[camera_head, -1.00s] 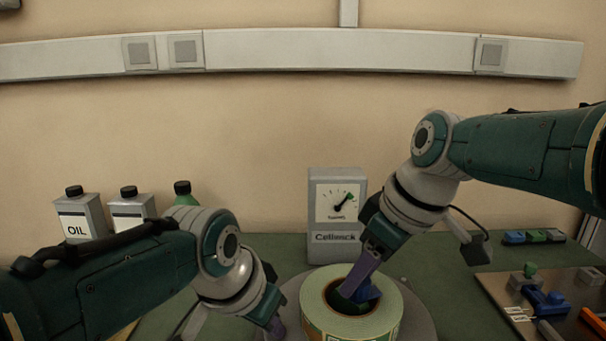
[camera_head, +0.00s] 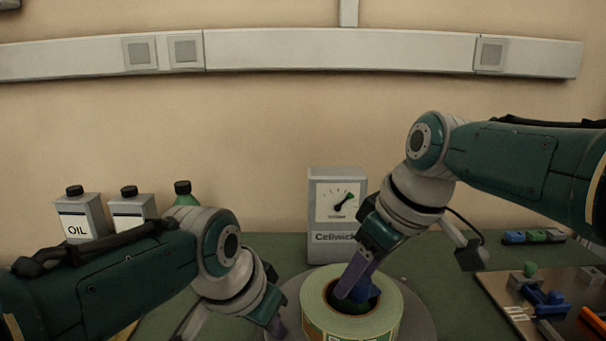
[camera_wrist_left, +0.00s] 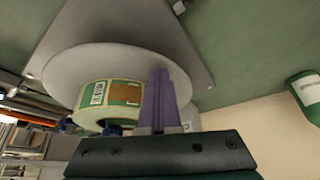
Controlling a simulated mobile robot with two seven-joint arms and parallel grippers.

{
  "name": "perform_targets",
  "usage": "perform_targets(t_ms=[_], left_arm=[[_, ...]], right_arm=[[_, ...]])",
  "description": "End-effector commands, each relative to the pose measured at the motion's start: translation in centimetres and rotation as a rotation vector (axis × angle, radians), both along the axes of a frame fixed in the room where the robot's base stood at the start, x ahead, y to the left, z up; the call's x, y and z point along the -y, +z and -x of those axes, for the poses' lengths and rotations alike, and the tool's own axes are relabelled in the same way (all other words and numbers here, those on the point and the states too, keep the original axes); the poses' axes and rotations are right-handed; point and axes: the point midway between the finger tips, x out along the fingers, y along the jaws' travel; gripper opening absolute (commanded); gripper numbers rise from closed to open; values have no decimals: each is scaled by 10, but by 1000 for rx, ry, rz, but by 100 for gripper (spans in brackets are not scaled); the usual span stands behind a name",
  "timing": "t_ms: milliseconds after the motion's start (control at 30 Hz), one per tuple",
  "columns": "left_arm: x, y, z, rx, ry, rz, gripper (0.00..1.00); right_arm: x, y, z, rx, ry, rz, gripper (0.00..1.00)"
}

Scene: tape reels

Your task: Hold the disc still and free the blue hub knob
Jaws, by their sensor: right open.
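The grey disc (camera_head: 418,322) lies flat, with a pale green tape reel (camera_head: 318,312) on it. My left gripper (camera_head: 278,328) is at the disc's left edge. In the left wrist view its purple fingers (camera_wrist_left: 158,100) are close together across the rim of the disc (camera_wrist_left: 70,70) and look shut on it, beside the reel (camera_wrist_left: 110,97).
A grey box with a dial (camera_head: 337,215) stands behind the reel. Oil cans (camera_head: 80,217) and a green bottle (camera_head: 183,194) stand at back left. A brown board (camera_head: 510,290) with blue, green and orange parts lies at right. Green mat is clear between the disc and board.

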Motion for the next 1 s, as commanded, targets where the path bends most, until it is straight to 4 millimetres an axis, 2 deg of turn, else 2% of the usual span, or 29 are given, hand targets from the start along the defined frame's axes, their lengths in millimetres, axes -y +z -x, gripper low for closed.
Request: perform_targets(t_ms=[33,333,567,833,1000], left_arm=[[-2,-7,5,-18,0,-7,0],[-2,-7,5,-18,1,-6,0],[-2,-7,5,-18,1,-7,0],[-3,-7,5,-18,1,-7,0],[-3,-7,5,-18,1,-7,0]], right_arm=[[0,-2,1,3,-29,0,55],[-1,-1,1,1,-426,1,55],[0,-1,1,0,-561,1,55],[0,0,0,-1,-901,2,55],[1,0,0,1,-967,0,55]])
